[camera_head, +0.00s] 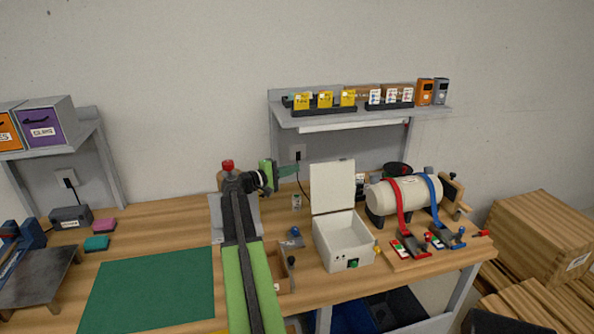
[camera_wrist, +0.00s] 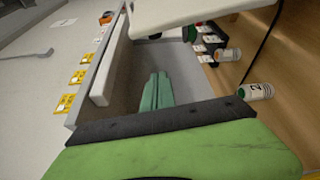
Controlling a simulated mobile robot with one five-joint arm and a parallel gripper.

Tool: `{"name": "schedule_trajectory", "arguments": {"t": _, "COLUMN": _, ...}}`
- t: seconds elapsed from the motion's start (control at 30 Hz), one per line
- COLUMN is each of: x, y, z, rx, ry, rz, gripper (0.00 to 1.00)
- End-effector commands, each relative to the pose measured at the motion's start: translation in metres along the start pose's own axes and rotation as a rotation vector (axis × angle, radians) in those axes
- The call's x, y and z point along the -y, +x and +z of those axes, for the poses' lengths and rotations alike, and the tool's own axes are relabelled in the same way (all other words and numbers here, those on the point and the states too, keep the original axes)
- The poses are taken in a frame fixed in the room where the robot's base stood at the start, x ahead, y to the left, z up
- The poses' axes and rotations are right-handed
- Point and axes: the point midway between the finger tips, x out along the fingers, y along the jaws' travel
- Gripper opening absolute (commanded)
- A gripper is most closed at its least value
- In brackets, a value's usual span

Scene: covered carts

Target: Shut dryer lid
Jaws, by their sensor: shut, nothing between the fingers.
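The dryer is a cream-white box (camera_head: 343,242) with a green button on its front, standing on the wooden bench. Its lid (camera_head: 332,187) is open and stands upright at the back of the box. My gripper (camera_head: 292,170) is left of the lid, near its upper part, with its teal fingers pointing right. A small gap shows between fingertips and lid in the head view. In the wrist view my gripper (camera_wrist: 155,88) is shut and empty. A pale panel (camera_wrist: 195,10) at the top there may be the lid; I cannot be sure.
A cream tank (camera_head: 408,197) with red and blue straps stands right of the dryer. A wall shelf (camera_head: 350,115) with yellow-labelled bins hangs above. A small wooden tray (camera_head: 283,272) lies left of the dryer. A green mat (camera_head: 150,282) lies clear at left.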

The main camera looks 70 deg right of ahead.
Motion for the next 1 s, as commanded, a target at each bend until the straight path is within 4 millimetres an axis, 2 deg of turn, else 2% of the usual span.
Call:
{"name": "schedule_trajectory", "arguments": {"t": 0.03, "x": 0.001, "y": 0.013, "z": -0.001, "rx": 0.002, "ry": 0.0, "rz": -0.001, "gripper": 0.0}}
{"name": "schedule_trajectory", "arguments": {"t": 0.33, "x": 0.001, "y": 0.077, "z": -0.002, "rx": 0.001, "ry": 0.001, "rz": -0.002, "gripper": 0.0}}
{"name": "schedule_trajectory", "arguments": {"t": 0.4, "x": -0.001, "y": 0.068, "z": 0.016, "rx": -0.001, "ry": 0.001, "rz": -0.001, "gripper": 0.0}}
{"name": "schedule_trajectory", "arguments": {"t": 0.6, "x": 0.0, "y": 0.061, "z": 0.035, "rx": -0.002, "ry": 0.001, "rz": -0.001, "gripper": 0.0}}
{"name": "schedule_trajectory", "arguments": {"t": 0.93, "x": 0.001, "y": 0.06, "z": 0.037, "rx": -0.002, "ry": 0.001, "rz": -0.001, "gripper": 0.0}}
{"name": "schedule_trajectory", "arguments": {"t": 0.97, "x": -0.002, "y": 0.072, "z": 0.028, "rx": 0.0, "ry": 0.001, "rz": -0.002, "gripper": 0.0}}
{"name": "schedule_trajectory", "arguments": {"t": 1.0, "x": 0.0, "y": 0.066, "z": 0.034, "rx": -0.001, "ry": 0.002, "rz": -0.001, "gripper": 0.0}}
